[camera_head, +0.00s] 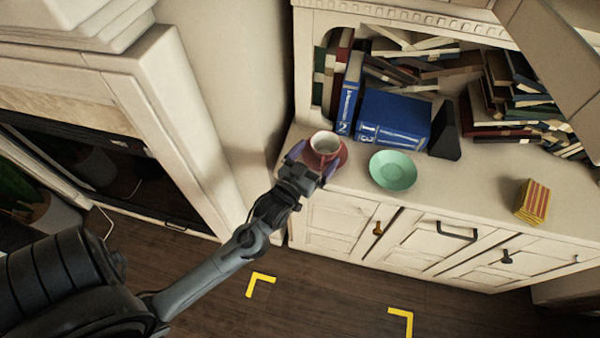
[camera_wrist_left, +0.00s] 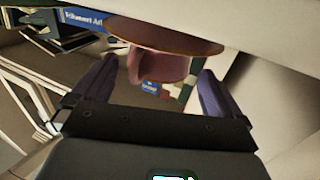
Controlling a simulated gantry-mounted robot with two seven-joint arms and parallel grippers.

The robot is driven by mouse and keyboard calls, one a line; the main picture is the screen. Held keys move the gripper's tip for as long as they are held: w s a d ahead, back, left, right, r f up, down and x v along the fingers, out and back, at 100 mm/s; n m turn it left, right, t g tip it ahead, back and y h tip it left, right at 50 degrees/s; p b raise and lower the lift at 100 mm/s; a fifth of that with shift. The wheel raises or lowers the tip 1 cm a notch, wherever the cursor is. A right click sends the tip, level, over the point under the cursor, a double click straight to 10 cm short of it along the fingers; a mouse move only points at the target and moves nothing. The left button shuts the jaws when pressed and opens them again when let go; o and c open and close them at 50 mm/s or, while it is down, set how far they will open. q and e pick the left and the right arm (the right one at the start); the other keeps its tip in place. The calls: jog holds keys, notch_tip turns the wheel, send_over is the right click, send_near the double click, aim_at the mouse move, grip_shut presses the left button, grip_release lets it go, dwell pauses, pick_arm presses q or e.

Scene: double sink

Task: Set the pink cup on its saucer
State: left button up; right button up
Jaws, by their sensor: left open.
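The pink cup (camera_head: 324,144) is upright near the left end of the cabinet top, with a pale inside. It appears to stand on a reddish-pink saucer (camera_head: 341,159). In the left wrist view, which looks upside down, the cup (camera_wrist_left: 158,66) is against the saucer's face (camera_wrist_left: 185,42). My left gripper (camera_head: 313,161) is open, with its purple fingers on either side of the cup. In the left wrist view the fingers (camera_wrist_left: 160,72) show gaps beside the cup. The cup's underside is hidden. My right gripper is not in view.
A green saucer-like dish (camera_head: 393,170) lies to the right of the cup. Blue books (camera_head: 392,118) and a dark bookend (camera_head: 445,132) stand behind. A striped yellow-red box (camera_head: 533,201) is farther right. The cabinet top (camera_head: 455,185) between dish and box is clear.

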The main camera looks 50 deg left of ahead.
pick_arm(q)
jog(key=s+d+f+m+g+h, duration=0.1)
jog(key=s+d+f+g, duration=0.2)
jog(key=s, duration=0.4)
jog(key=s+d+f+m+g+h, duration=0.2)
jog(key=s+d+f+g, duration=0.1)
jog(key=s+g, duration=0.3)
jog(key=s+d+f+m+g+h+p, duration=0.1)
jog(key=s+d+f+g, duration=0.2)
jog(key=s, duration=0.6)
jog(key=shift+d+m+g+h, duration=0.3)
jog(key=shift+d+m+g, duration=0.1)
jog(key=shift+d+g, duration=0.55)
notch_tip(320, 180, up, 43)
jog(key=p, duration=4.3)
jog(key=shift+f, duration=0.15)
jog(key=shift+c, duration=0.2)
